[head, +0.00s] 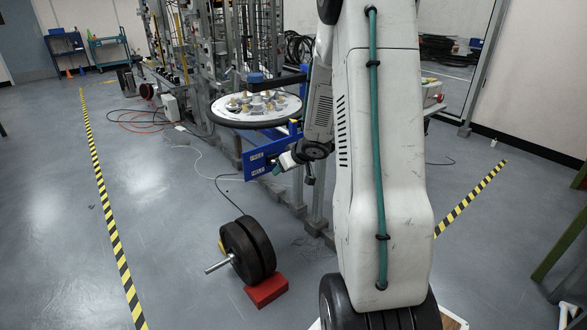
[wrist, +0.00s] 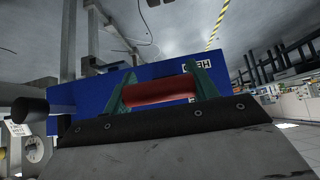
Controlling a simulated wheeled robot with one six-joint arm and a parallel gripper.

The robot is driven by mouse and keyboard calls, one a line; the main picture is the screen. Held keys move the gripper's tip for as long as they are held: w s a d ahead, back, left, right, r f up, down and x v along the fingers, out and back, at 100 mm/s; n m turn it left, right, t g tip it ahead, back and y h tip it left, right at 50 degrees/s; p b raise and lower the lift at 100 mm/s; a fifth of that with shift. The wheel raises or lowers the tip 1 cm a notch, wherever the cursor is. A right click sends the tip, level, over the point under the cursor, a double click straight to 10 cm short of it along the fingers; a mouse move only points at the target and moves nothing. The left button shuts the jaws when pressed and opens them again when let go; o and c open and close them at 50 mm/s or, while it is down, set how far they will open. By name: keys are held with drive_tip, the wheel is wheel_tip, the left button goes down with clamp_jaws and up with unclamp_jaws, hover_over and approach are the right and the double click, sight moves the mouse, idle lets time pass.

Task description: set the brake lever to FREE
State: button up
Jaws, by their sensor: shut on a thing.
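The brake lever's red grip (wrist: 160,91) lies between the two teal fingers of my gripper (wrist: 160,88) in the wrist view. The fingers are shut on it. Behind it is a blue plate (wrist: 85,97) with a small white label (wrist: 197,66) whose lettering I cannot read surely. In the head view the blue plate (head: 272,152) stands below a round table, with small white labels at its left end. My gripper (head: 281,166) is at the plate's front face there. The red grip is hidden in the head view, so the lever's setting is unclear.
A round white disc (head: 226,117) with several small parts sits above the plate, close to my arm. Black weight plates (head: 246,249) on a bar rest by a red block (head: 267,290) on the floor. A cable runs nearby. Open floor lies left, towards a striped line (head: 101,205).

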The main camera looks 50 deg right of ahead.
drive_tip(key=shift+w+d+r, duration=0.1)
drive_tip(key=shift+w+r, duration=0.15)
drive_tip(key=shift+r, duration=0.4)
drive_tip(key=shift+w+d+r, duration=0.1)
drive_tip(key=shift+w+r, duration=0.15)
drive_tip(key=shift+r, duration=0.4)
idle(0.6)
drive_tip(key=o, duration=1.4)
drive_tip(key=shift+a, duration=0.1)
drive_tip(key=shift+f, duration=0.1)
drive_tip(key=shift+v, duration=3.95)
